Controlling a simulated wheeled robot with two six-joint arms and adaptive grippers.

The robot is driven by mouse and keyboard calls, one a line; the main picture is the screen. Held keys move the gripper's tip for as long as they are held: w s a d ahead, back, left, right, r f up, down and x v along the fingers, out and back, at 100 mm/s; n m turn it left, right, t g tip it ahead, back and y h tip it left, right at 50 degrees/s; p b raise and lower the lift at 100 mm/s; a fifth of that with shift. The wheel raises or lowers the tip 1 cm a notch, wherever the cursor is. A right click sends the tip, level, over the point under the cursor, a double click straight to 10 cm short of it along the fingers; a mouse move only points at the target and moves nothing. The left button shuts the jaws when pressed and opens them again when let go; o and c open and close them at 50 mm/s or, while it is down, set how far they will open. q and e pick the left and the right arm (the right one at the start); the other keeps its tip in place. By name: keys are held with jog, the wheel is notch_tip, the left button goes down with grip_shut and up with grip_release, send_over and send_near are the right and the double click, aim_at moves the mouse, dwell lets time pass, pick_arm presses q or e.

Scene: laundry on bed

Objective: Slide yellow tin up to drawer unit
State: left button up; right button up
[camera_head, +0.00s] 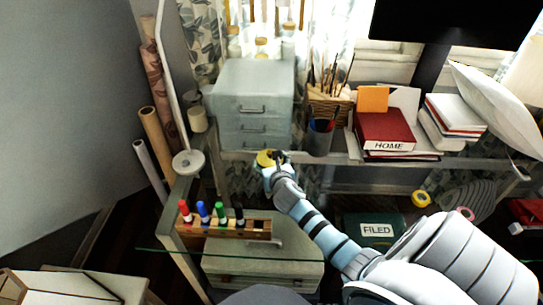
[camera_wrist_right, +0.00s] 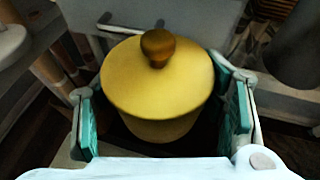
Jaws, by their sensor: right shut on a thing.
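The yellow tin (camera_head: 264,158) is small in the head view, at the front of the grey drawer unit (camera_head: 250,90). In the right wrist view the yellow tin (camera_wrist_right: 150,90) is upright, with a round lid and a brown knob. My right gripper (camera_head: 274,165) has its teal pads on either side of the tin and is shut on it. In the wrist view the drawer unit (camera_wrist_right: 200,15) with a bar handle is just beyond the tin. Whether they touch is hidden behind the lid. My left gripper is not in view.
A dark pen cup (camera_head: 320,138) stands right of the drawer unit, also at the wrist view's right edge (camera_wrist_right: 295,55). A white lamp base (camera_head: 188,162) is to the left. A marker rack (camera_head: 225,226) is on the glass in front. Red books (camera_head: 385,130) lie further right.

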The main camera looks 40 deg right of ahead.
jog(key=shift+a, duration=0.15)
jog(key=o, duration=1.6)
jog(key=shift+w, duration=0.1)
jog(key=shift+o, duration=0.2)
jog(key=v, duration=1.2)
